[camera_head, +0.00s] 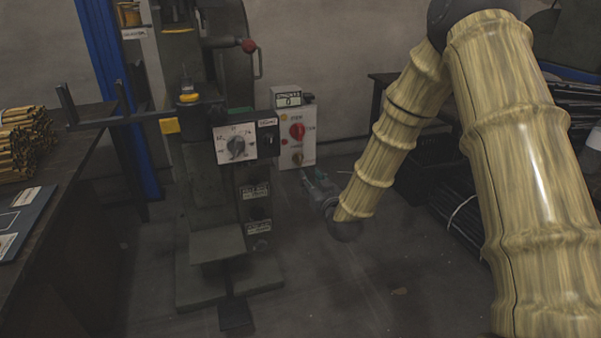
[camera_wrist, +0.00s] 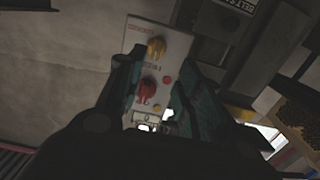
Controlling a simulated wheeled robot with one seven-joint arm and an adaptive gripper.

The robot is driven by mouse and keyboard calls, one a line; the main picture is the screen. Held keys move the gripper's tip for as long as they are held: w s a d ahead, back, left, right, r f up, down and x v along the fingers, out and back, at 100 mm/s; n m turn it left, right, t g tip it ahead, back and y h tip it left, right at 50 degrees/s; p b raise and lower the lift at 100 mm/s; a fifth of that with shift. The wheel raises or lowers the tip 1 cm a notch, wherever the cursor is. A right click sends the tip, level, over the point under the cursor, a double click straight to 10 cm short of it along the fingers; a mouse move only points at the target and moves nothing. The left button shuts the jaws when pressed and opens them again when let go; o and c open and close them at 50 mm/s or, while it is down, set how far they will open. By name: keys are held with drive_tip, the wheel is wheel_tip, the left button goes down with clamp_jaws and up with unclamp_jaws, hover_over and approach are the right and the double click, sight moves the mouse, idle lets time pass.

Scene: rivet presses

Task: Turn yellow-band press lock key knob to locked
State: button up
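The press (camera_head: 225,200) with yellow parts stands left of centre in the head view. A white dial plate with a grey knob (camera_head: 236,146) is on its front, and a small round knob (camera_head: 260,244) sits under a label lower on its body. I cannot tell which knob is the lock key or how it is turned. A pale panel (camera_head: 297,145) behind the press carries a red knob (camera_head: 297,131), also in the wrist view (camera_wrist: 147,88), and a yellow knob (camera_wrist: 157,47). My gripper (camera_head: 318,187) is low, right of the press; its fingers (camera_wrist: 155,95) are apart and look empty.
A dark workbench (camera_head: 45,225) with bundled rods (camera_head: 28,140) is at the left. A blue post (camera_head: 115,90) stands behind. Dark racks with rods (camera_head: 455,195) are at the right, behind my arm. The floor (camera_head: 350,285) in front is mostly clear.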

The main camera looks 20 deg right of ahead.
sight(300, 157)
drive_tip(key=shift+t, duration=0.4)
drive_tip(key=w+b, duration=0.1)
drive_tip(key=w, duration=0.3)
drive_tip(key=w+r+b, duration=0.1)
drive_tip(key=w, duration=0.3)
drive_tip(key=w+b, duration=0.1)
drive_tip(key=w, duration=0.3)
drive_tip(key=shift+r+b, duration=0.2)
drive_tip(key=shift+b, duration=0.15)
clamp_jaws()
